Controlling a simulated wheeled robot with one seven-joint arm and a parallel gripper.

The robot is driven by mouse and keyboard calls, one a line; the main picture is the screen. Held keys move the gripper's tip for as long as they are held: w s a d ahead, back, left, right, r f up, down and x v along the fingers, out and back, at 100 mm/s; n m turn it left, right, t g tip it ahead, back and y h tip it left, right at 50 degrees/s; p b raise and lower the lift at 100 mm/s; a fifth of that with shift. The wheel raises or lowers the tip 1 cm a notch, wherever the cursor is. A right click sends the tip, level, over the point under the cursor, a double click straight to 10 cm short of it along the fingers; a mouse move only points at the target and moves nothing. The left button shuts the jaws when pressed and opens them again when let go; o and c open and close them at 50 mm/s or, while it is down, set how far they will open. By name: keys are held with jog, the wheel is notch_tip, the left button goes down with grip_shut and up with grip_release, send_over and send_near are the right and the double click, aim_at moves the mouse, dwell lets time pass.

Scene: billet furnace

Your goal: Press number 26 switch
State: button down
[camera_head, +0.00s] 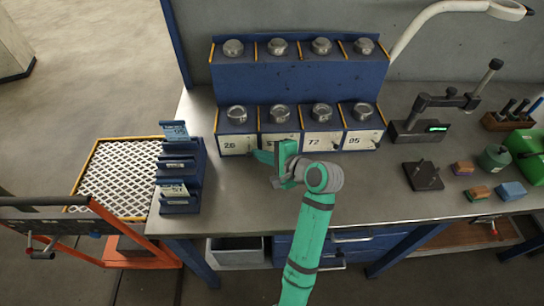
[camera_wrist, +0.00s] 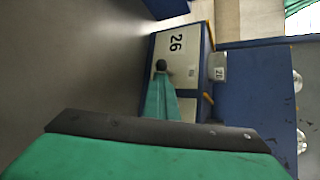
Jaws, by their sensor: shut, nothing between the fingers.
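The number 26 box (camera_head: 238,144) is the leftmost of the lower row, with a white front label and a metal knob on top. In the wrist view the 26 label (camera_wrist: 177,43) appears sideways. A small round black switch (camera_wrist: 161,65) sits on that front. My gripper (camera_head: 260,156) is shut and empty, in front of the 26 box near its lower right corner. In the wrist view the green fingertips (camera_wrist: 160,80) reach the switch; I cannot tell whether they touch it. In the head view the switch is too small to make out beside the fingers.
Boxes labelled 72 (camera_head: 320,142) and 95 (camera_head: 361,140) stand to the right; the box between is partly hidden by my gripper. A blue upper row (camera_head: 300,78) rises behind. A blue stepped rack (camera_head: 180,175) stands left. The steel table's front is mostly clear.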

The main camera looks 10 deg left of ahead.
jog(key=shift+a+r, duration=0.15)
jog(key=shift+r, duration=0.8)
jog(key=shift+w+r, duration=0.15)
jog(key=shift+r, duration=0.05)
jog(key=shift+s+a, duration=0.2)
jog(key=d+r, duration=0.7)
jog(key=shift+w+r, duration=0.35)
jog(key=shift+w, duration=0.1)
jog(key=shift+a, duration=0.1)
